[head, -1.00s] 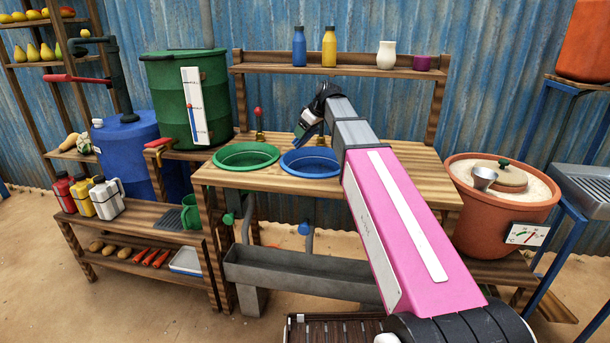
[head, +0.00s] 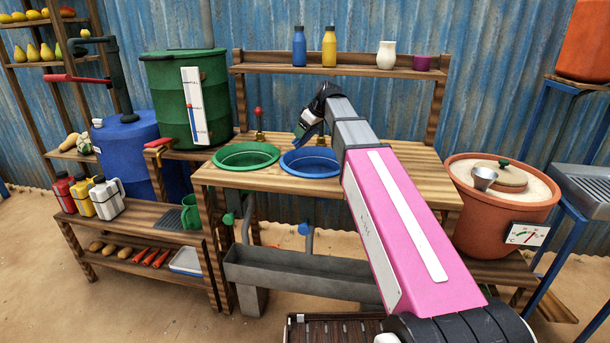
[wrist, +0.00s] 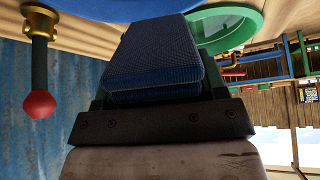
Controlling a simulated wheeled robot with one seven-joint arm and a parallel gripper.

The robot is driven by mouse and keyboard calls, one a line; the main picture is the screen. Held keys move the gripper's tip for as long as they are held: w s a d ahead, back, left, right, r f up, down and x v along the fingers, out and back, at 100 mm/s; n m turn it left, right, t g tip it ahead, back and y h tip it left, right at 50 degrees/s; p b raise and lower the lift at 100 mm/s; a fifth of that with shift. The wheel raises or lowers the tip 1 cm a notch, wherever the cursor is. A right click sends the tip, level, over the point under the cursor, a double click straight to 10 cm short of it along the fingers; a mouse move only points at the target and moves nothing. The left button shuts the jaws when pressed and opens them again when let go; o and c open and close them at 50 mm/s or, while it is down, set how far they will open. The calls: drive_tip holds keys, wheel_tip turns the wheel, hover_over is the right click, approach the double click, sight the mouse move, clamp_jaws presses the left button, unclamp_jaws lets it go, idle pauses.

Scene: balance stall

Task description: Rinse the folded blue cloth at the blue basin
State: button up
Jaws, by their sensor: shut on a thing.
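The folded blue cloth (wrist: 155,55) fills the middle of the wrist view, held between the jaws of my gripper (wrist: 158,105). In the head view my gripper (head: 309,130) is above the back part of the blue basin (head: 311,161), tilted down to the left, and the cloth there is small and partly dark against it. The blue basin is set in the wooden counter, and its rim shows at the top of the wrist view. I cannot tell whether the cloth touches the basin or any water.
A green basin (head: 246,156) sits left of the blue one. A red-knobbed tap (head: 258,120) stands behind them. A shelf with a blue bottle (head: 299,46), a yellow bottle (head: 329,46) and a white vase (head: 386,55) is behind. The counter right of my arm is clear.

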drive_tip(key=shift+r, duration=0.1)
drive_tip(key=shift+r, duration=1.95)
